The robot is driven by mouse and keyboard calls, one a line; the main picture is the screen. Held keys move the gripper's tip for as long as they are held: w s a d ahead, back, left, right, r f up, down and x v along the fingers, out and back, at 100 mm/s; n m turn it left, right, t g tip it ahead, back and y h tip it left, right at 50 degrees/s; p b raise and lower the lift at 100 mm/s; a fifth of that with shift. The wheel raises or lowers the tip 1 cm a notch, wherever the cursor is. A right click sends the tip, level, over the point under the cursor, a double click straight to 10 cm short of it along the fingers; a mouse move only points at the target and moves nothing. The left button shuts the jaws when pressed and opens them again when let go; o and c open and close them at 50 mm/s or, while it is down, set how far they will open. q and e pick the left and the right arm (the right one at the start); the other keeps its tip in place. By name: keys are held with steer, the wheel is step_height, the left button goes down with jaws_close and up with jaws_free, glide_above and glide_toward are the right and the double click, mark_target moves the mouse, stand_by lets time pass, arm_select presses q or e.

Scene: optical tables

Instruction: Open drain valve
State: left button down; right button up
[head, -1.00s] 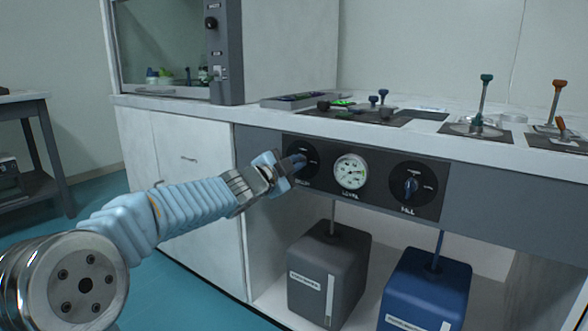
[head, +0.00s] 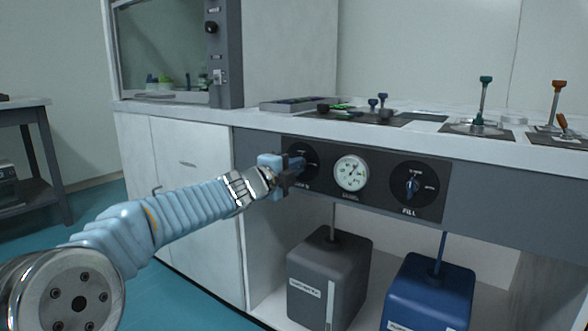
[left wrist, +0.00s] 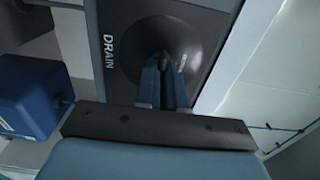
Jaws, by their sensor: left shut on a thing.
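The drain valve (head: 309,153) is a round black dial at the left end of the dark panel. Its lettering reads DRAIN in the left wrist view, where the dial (left wrist: 135,45) fills the upper middle. My left gripper (head: 297,164) is at this dial, shut on its knob. In the left wrist view the fingers (left wrist: 163,75) point straight at the dial's centre and hide most of the knob, so its exact angle is hard to read. My right gripper does not show.
A round white gauge (head: 351,173) and the fill valve (head: 412,187), with a blue knob, sit to the right on the panel. A grey container (head: 325,275) and a blue container (head: 428,290) stand below. The bench top (head: 250,117) overhangs the panel.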

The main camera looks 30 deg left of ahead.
arm_select(q)
steer(key=shift+r, duration=0.15)
steer(key=c, duration=1.2)
jaws_free()
steer(key=shift+w, duration=0.1)
steer(key=shift+c, duration=0.2)
steer(key=s+a+p, duration=0.1)
steer(key=s+p, duration=0.1)
steer(key=s, duration=1.1)
steer(key=shift+s, duration=0.4)
